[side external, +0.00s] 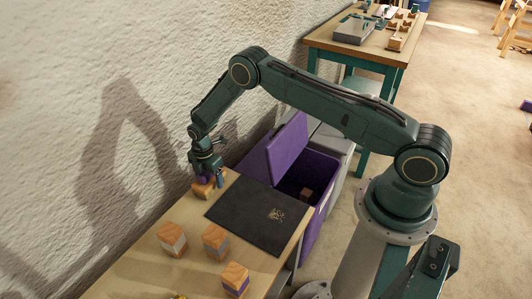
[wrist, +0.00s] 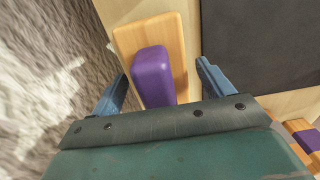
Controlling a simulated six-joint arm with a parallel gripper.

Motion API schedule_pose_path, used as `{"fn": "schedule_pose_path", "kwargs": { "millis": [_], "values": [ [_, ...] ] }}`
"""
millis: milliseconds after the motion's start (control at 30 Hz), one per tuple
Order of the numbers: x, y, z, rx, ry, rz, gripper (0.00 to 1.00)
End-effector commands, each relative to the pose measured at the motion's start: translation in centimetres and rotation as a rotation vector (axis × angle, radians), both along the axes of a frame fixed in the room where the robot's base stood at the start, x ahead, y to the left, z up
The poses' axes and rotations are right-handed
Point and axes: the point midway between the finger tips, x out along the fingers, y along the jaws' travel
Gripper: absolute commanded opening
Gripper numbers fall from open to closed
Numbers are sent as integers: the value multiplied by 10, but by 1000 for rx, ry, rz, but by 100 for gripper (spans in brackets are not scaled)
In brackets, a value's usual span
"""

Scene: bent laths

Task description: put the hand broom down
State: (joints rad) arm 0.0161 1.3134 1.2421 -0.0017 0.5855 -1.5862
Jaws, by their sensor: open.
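The hand broom appears to be the wooden piece with a purple grip on top; its bristles are not visible. In the side view its wooden part (side external: 202,190) rests at the table's far end by the wall. In the wrist view the purple grip (wrist: 152,75) stands up from the flat wood (wrist: 177,50). My gripper (side external: 210,181) is directly over it, pointing down. In the wrist view my gripper (wrist: 162,70) is open, one finger on each side of the grip, with visible gaps to both.
A dark mat (side external: 250,215) with a small pile of bits (side external: 277,213) lies beside it. Several wood blocks, one striped purple (side external: 235,279), stand nearer. An open purple bin (side external: 325,170) is beyond the table edge. The rough wall (side external: 90,90) is close on the left.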

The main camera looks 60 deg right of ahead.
Motion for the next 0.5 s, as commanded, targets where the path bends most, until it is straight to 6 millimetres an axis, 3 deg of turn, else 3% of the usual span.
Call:
{"fn": "schedule_pose_path", "kwargs": {
  "millis": [500],
  "values": [
    [1, 0, 71, 0, -2, 0, 80]
  ]
}}
